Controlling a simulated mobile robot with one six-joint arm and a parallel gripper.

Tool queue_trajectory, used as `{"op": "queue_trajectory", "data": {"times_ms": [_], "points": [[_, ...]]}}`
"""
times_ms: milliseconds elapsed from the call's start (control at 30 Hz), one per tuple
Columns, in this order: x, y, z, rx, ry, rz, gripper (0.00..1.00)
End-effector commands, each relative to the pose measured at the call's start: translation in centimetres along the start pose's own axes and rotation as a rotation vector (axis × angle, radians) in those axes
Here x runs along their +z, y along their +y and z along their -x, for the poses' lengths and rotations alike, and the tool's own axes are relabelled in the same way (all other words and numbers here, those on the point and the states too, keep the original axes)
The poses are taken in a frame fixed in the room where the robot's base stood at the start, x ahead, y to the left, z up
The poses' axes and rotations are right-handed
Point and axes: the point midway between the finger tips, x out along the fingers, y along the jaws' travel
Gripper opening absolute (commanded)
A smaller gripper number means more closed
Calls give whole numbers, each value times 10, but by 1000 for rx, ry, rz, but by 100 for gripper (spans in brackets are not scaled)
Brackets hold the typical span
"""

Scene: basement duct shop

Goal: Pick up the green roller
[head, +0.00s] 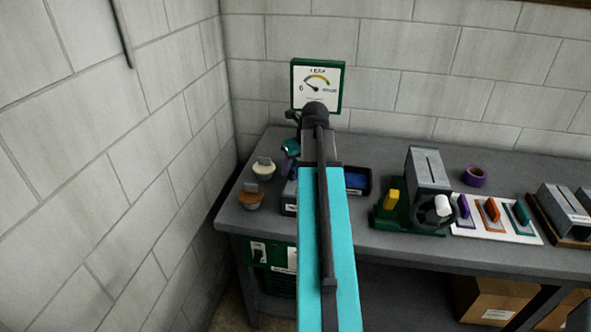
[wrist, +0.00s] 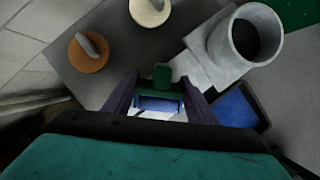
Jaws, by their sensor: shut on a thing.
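The green roller (wrist: 162,76) is between the two dark purple fingers of my gripper (wrist: 160,92) in the wrist view. Its green upper part stands up between the fingertips, and a blue-grey part lies just below it. My gripper is shut on it. In the head view a small teal-green bit (head: 290,147) shows at the left of my arm, most likely the same roller. My arm hides most of the gripper there. I cannot tell whether the roller touches the bench.
The grey bench (head: 400,160) carries an orange-based knob (head: 251,197) and a cream one (head: 264,169) to the left. A blue-lined tray (head: 357,181) and a green-based machine (head: 427,172) stand right of my arm. A LEAK gauge (head: 317,86) is behind, walls close at left.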

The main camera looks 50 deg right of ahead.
Motion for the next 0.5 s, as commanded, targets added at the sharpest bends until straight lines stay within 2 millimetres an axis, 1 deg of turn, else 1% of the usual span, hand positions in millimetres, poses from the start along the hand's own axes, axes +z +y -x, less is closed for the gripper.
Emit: {"op": "queue_trajectory", "data": {"times_ms": [367,500], "points": [[10,0,22,0,0,1,23],[-3,3,29,0,0,-1,23]]}}
